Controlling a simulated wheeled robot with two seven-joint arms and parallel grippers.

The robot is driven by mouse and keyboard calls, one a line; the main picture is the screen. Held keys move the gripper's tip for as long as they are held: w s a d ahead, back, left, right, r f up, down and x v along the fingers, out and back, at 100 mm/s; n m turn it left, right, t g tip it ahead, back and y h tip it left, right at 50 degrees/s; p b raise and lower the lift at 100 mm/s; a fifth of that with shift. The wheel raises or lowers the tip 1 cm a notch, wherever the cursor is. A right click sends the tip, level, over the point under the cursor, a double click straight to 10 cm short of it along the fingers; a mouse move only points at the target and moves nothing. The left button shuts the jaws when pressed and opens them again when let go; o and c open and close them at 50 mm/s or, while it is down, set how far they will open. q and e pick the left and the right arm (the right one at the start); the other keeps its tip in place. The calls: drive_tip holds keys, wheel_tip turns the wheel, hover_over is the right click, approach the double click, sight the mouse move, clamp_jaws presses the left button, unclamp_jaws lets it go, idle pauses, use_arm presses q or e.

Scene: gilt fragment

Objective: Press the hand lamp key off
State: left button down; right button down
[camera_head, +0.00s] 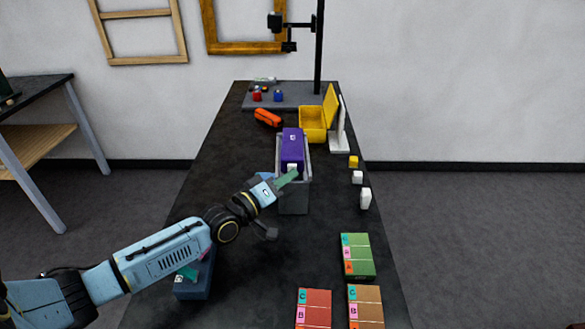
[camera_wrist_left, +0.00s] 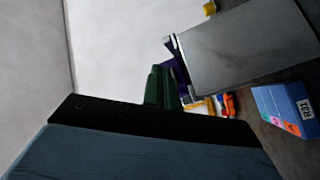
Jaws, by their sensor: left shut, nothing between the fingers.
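No thing in view is clearly a hand lamp. An orange elongated object (camera_head: 267,117) lies towards the far end of the dark table and may be it; no key can be made out on it. My left gripper (camera_head: 289,179), with green fingers, is shut and empty. In the head view it overlaps the front of a grey bin (camera_head: 293,201) holding a purple block (camera_head: 292,146); I cannot tell whether it touches them. A white piece (camera_head: 292,168) shows just by the fingertips. In the left wrist view the shut fingers (camera_wrist_left: 163,84) are beside the bin's grey wall (camera_wrist_left: 245,45).
A yellow open box (camera_head: 313,120) stands behind the bin. A grey board (camera_head: 295,94) with red and blue knobs and a pole is at the back. Small yellow and white blocks line the right edge. Labelled boxes (camera_head: 357,255) are front right; a blue box (camera_head: 196,281) is front left.

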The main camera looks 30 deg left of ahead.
use_arm(q)
drive_tip(key=shift+s+d, duration=0.1)
drive_tip(key=shift+s, duration=0.05)
drive_tip(key=s+d+p, duration=0.1)
drive_tip(key=s+p, duration=0.2)
drive_tip(key=s+d+p, duration=0.1)
drive_tip(key=s+p, duration=0.1)
drive_tip(key=shift+s+d, duration=0.2)
drive_tip(key=shift+d, duration=0.1)
idle(0.5)
